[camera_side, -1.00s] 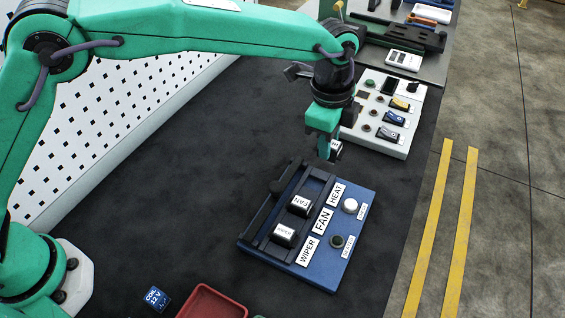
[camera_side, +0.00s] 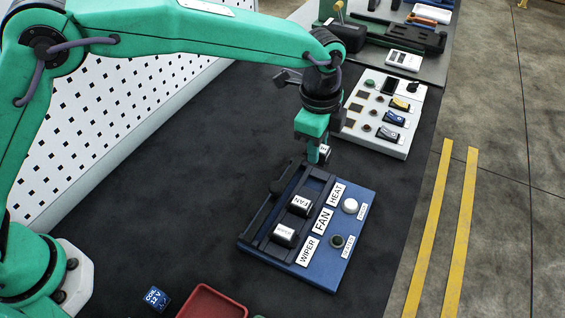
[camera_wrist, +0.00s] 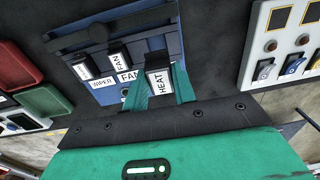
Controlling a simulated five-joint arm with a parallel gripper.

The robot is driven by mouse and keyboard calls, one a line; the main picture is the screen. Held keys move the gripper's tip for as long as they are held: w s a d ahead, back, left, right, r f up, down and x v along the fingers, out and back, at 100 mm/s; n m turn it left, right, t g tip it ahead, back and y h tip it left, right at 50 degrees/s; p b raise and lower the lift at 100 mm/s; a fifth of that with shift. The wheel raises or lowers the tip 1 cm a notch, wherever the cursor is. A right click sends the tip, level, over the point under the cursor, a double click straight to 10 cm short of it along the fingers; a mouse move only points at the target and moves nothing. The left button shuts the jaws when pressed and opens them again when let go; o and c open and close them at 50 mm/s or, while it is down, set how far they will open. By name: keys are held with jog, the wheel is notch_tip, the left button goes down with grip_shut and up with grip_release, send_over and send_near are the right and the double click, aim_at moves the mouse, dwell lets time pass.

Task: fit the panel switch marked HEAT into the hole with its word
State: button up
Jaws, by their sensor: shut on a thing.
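The HEAT switch (camera_wrist: 159,83), a black rocker with a white label, is held between the green fingers of my gripper (camera_wrist: 166,82). In the side view my gripper (camera_side: 318,150) hangs over the far end of the blue panel (camera_side: 337,272), and the switch (camera_side: 324,153) shows only in part, above the panel. The panel carries the word plates HEAT (camera_side: 337,194), FAN (camera_side: 322,221) and WIPER (camera_side: 307,250). The FAN switch (camera_side: 299,205) and the WIPER switch (camera_side: 284,235) sit in their holes. The hole beside HEAT is hard to make out.
A white button (camera_side: 350,206) and a dark button (camera_side: 337,242) stand on the panel's right side. A grey-white switch box (camera_side: 380,115) stands behind. A red tray (camera_side: 212,302) and a blue coil card (camera_side: 156,298) lie at the front. The dark mat left of the panel is clear.

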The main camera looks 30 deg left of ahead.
jog(key=shift+f, duration=4.15)
jog(key=shift+f, duration=0.35)
jog(key=o, duration=1.1)
jog(key=shift+c, duration=0.2)
jog(key=shift+r, duration=0.1)
